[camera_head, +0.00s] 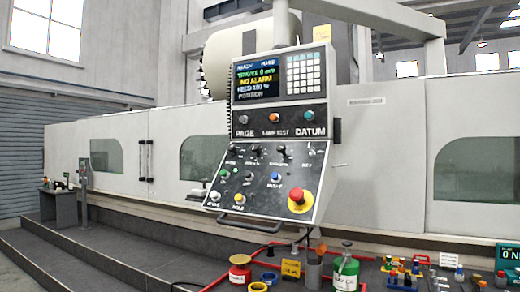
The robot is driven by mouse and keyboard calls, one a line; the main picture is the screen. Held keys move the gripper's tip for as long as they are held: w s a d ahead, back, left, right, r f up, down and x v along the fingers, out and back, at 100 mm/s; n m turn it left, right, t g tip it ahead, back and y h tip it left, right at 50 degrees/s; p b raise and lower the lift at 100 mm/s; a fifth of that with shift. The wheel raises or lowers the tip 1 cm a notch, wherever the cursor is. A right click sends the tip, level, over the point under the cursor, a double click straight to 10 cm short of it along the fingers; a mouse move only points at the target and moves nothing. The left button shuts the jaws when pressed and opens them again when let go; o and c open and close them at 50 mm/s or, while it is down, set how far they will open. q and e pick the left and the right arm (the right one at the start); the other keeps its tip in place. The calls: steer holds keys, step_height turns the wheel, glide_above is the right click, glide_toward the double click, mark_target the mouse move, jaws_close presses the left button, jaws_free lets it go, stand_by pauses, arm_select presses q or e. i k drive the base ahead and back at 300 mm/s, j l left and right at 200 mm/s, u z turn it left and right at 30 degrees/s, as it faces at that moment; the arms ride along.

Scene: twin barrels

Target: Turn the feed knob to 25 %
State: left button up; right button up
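The control panel (318,175) hangs from an overhead arm in the middle of the head view. Its lower sloping face carries a row of small dark knobs, one of them left of centre (257,152) and one right of centre (283,153). Their labels are too small to read, so I cannot tell which is the feed knob or where it points. The screen (256,80) shows a yellow "NO ALARM" line and below it a line that seems to read "FEED 100 %". Neither of my grippers is in view.
A red emergency button (297,195) on a yellow base sits at the panel's lower right. A handle bar (252,223) runs below the panel. A green bottle (346,272), a red jar (240,268) and small tools stand below. Space before the panel looks clear.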

mark_target(255, 148)
steer(key=i+j+z, duration=0.2)
steer(key=j+z, duration=0.15)
steer(key=i+j+z, duration=0.2)
steer(key=j+z, duration=0.2)
